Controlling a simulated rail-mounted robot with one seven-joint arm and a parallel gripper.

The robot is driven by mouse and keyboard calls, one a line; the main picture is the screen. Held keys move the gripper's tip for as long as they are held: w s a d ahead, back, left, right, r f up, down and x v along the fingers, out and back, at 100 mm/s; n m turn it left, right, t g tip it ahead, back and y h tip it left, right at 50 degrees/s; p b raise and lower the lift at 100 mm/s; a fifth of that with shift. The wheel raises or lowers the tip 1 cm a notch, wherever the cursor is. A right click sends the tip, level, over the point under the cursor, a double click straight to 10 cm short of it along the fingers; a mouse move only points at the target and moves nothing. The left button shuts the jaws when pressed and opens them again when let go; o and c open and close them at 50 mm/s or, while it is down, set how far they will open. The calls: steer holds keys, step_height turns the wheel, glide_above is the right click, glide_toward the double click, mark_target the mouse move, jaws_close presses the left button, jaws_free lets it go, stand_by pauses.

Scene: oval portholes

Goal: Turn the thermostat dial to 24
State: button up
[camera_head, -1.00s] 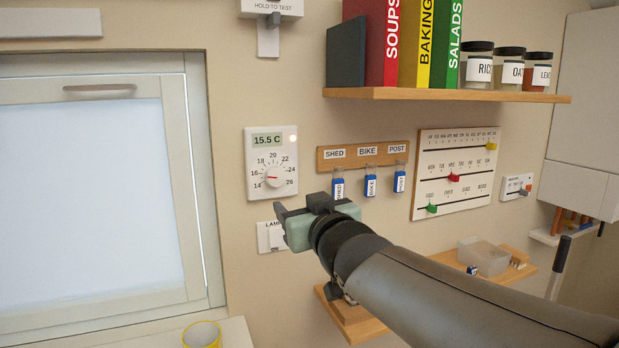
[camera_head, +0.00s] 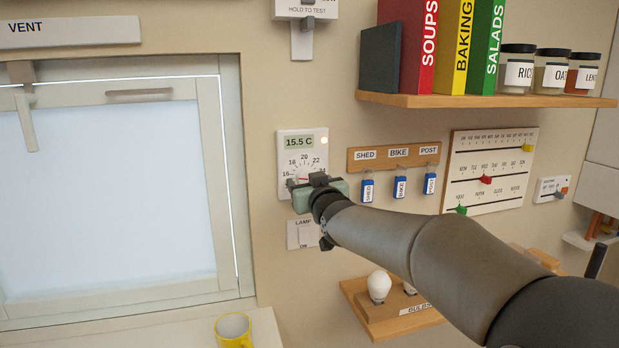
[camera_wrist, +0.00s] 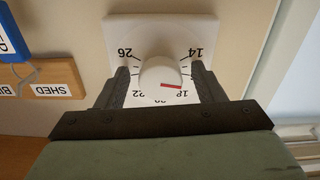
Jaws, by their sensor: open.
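The white thermostat (camera_head: 296,143) is on the wall right of the window. Its display reads 15.5 C and its scale is partly hidden behind my gripper (camera_head: 303,182). My gripper is open, with one dark finger (camera_wrist: 118,87) and the other (camera_wrist: 207,84) on either side of the dial. I cannot tell whether either finger touches it.
A lamp switch (camera_head: 304,238) is just below the thermostat. Key tags (camera_head: 400,187) hang to the right, under a shelf (camera_head: 480,101) with books and jars. A bulb shelf (camera_head: 395,320) is lower down. A yellow mug (camera_head: 233,331) stands below the window (camera_head: 120,190).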

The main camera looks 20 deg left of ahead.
steer(key=c, duration=1)
steer(key=shift+o, duration=0.2)
